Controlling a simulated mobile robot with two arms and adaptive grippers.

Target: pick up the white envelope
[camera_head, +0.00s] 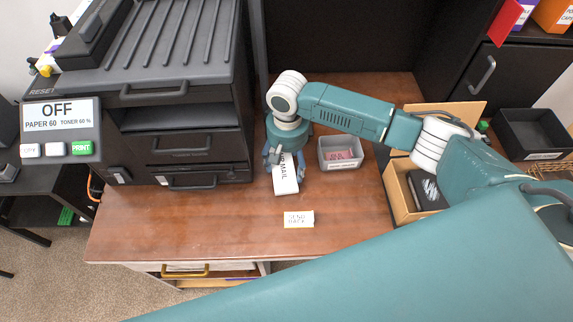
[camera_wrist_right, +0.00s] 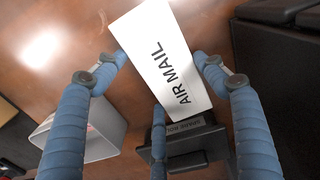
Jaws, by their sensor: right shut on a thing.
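The white envelope (camera_head: 287,183), printed "AIR MAIL", is at the middle of the brown desk, right of the printer. My right gripper (camera_head: 281,158) reaches it from above and is shut on its upper part. In the right wrist view the envelope (camera_wrist_right: 163,48) stands out between the blue fingers of the gripper (camera_wrist_right: 160,66). I cannot tell whether its lower end touches the desk. My left gripper is not in view.
A small grey bin (camera_head: 326,160) with a pink item stands just right of the envelope. A "SEND BACK" label (camera_head: 299,219) lies in front. The black printer (camera_head: 187,160) is to the left, and an open cardboard box (camera_head: 399,200) to the right. The desk's front left is clear.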

